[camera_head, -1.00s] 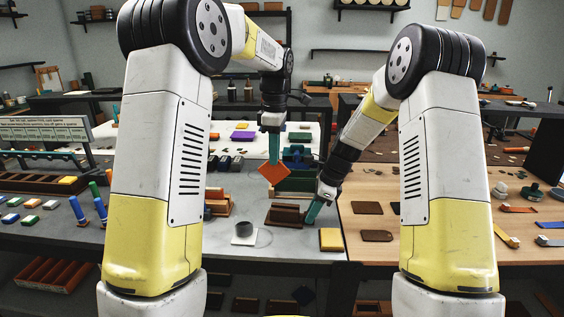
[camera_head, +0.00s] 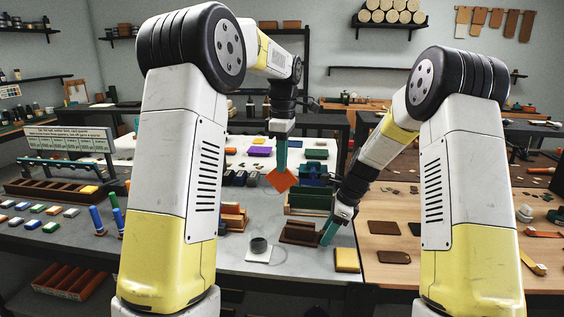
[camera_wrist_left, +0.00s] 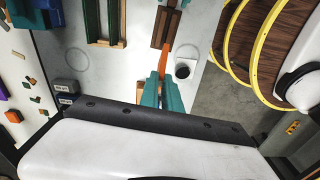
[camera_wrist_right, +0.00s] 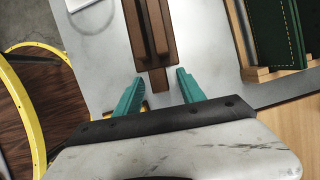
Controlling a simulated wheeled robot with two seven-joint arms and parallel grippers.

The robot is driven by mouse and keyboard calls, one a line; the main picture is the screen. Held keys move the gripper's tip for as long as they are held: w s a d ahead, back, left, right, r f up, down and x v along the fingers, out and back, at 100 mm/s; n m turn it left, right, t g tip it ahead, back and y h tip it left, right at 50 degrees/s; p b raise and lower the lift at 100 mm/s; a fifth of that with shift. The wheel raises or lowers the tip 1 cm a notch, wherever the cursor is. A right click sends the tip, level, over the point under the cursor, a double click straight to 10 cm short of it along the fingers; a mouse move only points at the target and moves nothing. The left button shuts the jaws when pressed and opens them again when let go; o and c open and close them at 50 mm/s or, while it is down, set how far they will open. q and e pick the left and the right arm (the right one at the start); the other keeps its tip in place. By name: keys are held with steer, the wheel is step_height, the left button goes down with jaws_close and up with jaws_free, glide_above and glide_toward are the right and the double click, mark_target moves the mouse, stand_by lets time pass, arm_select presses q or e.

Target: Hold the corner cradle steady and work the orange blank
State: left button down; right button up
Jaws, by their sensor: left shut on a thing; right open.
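The orange blank (camera_head: 283,180) is a flat plate, held corner-down in the air by my left gripper (camera_head: 281,167). In the left wrist view the blank (camera_wrist_left: 163,62) appears edge-on between the teal fingers (camera_wrist_left: 165,82), pointing toward the brown corner cradle. The cradle (camera_head: 300,232) sits on the grey tabletop, below and slightly right of the blank. My right gripper (camera_head: 328,234) is at the cradle's right end. In the right wrist view its fingers (camera_wrist_right: 160,90) are open on either side of the cradle's narrow end tab (camera_wrist_right: 158,80); contact is not clear.
A grey round cup (camera_head: 259,246) on a white pad stands left of the cradle, and a yellow block (camera_head: 347,260) to its right. A green piece in a wooden stand (camera_head: 310,201) and a blue press (camera_head: 315,171) are behind. Brown plates (camera_head: 384,228) lie on the wooden table at right.

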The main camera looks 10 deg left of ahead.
steer(key=shift+r, duration=0.1)
steer(key=v, duration=1.1)
steer(key=shift+d+r, duration=0.15)
steer(key=shift+r, duration=0.25)
